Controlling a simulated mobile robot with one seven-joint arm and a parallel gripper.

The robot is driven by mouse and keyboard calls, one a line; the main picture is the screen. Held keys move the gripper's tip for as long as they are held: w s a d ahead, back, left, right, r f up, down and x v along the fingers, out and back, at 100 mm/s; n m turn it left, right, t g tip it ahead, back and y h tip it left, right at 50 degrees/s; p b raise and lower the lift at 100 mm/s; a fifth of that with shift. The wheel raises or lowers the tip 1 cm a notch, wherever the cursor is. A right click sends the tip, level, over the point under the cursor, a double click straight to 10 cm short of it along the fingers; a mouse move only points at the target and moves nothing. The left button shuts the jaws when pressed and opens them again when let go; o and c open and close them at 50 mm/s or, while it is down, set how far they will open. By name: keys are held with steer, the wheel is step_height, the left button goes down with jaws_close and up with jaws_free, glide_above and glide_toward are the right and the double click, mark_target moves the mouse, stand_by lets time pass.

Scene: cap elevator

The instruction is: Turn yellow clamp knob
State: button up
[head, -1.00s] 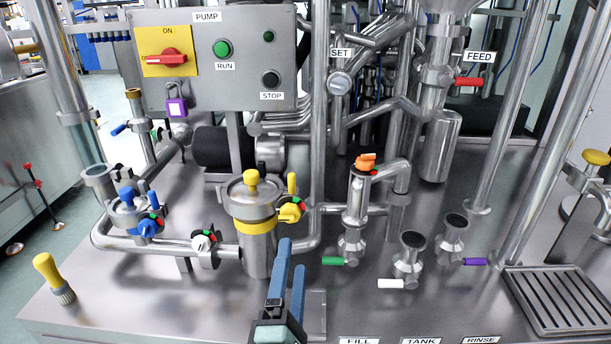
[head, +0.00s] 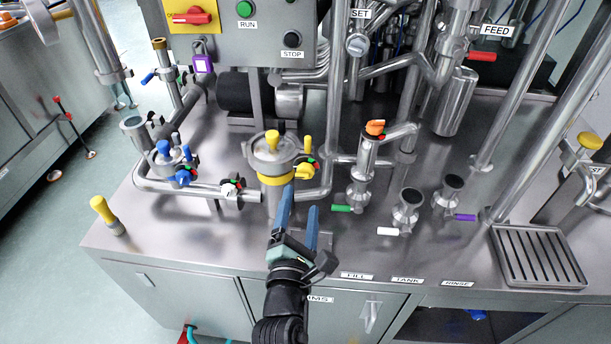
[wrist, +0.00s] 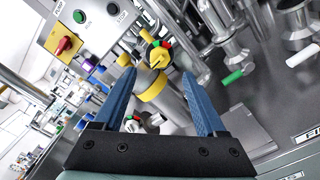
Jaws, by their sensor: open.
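A steel canister with a yellow band (head: 274,180) stands front centre in the head view. A yellow knob (head: 272,140) sits on its lid. At its right are an upright yellow handle (head: 308,143) and a yellow turning knob (head: 303,174) beside red and green marks. Which one is called the clamp knob, I cannot tell for sure. My gripper (head: 298,208) is open and empty, its blue fingers pointing at the canister's front and partly covering it. In the wrist view, the turning knob (wrist: 158,57) shows beyond and between the fingertips of my gripper (wrist: 159,78).
A blue-knobbed valve unit (head: 176,165) and a white-knobbed valve (head: 230,188) stand left. An orange-topped valve (head: 375,128) and pipe stubs stand right. A yellow-handled brush (head: 103,210) is at the left edge. A grated tray (head: 505,276) lies right.

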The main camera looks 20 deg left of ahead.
mark_target(305, 177)
steer(key=b+x, duration=0.1)
steer(key=x, duration=0.6)
steer(key=shift+w+a, duration=0.1)
steer(key=shift+w, duration=0.3)
steer(key=shift+c, duration=0.3)
jaws_close()
